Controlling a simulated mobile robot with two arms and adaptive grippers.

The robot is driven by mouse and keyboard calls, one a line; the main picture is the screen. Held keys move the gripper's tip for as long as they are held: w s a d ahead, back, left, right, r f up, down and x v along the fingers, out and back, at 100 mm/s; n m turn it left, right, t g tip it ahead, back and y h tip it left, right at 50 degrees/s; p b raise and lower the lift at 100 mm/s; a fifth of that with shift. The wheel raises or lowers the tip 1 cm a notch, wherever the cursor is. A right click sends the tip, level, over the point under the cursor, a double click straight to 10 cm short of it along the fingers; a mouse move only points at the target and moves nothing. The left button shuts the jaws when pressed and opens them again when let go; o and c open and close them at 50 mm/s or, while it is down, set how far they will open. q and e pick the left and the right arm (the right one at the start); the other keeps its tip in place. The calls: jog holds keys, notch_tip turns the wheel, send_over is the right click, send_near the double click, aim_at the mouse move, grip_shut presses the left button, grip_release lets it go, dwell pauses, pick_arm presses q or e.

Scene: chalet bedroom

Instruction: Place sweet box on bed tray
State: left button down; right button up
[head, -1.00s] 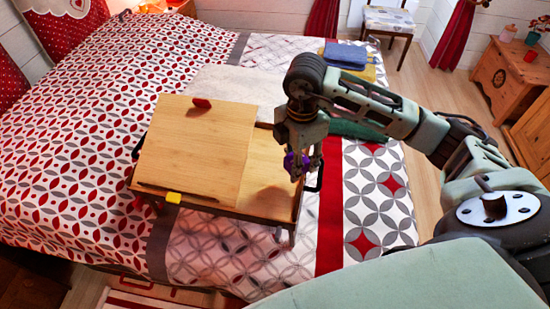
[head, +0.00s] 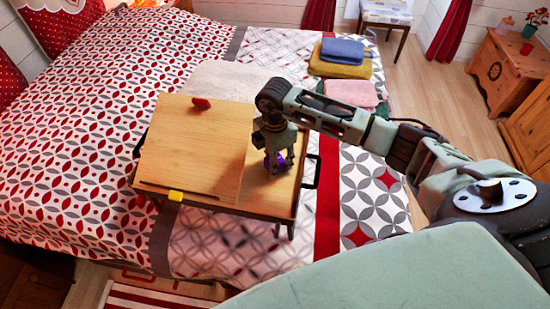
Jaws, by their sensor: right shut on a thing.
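The bed tray (head: 225,190) is a wooden tray table with dark sides and handles, standing on the bed. Its left part is a slanted board (head: 192,145); its right part is a lower flat surface. My right gripper (head: 277,168) points down over the flat right part and is shut on a small purple thing, likely the sweet box (head: 281,162). The fingers hide most of the box. I cannot tell whether it touches the tray surface. My left gripper is not in view.
A small red object (head: 201,103) lies at the top of the slanted board and a yellow one (head: 175,196) at its lower edge. Folded blue (head: 342,50), mustard and pink (head: 352,93) cloths lie on the bed's far right. A wooden chest (head: 508,78) stands at the right.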

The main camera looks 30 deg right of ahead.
jog(key=o, duration=1.1)
jog(key=shift+f, duration=0.15)
jog(key=shift+r, duration=0.7)
notch_tip(320, 180, up, 11)
jog(key=b, duration=0.3)
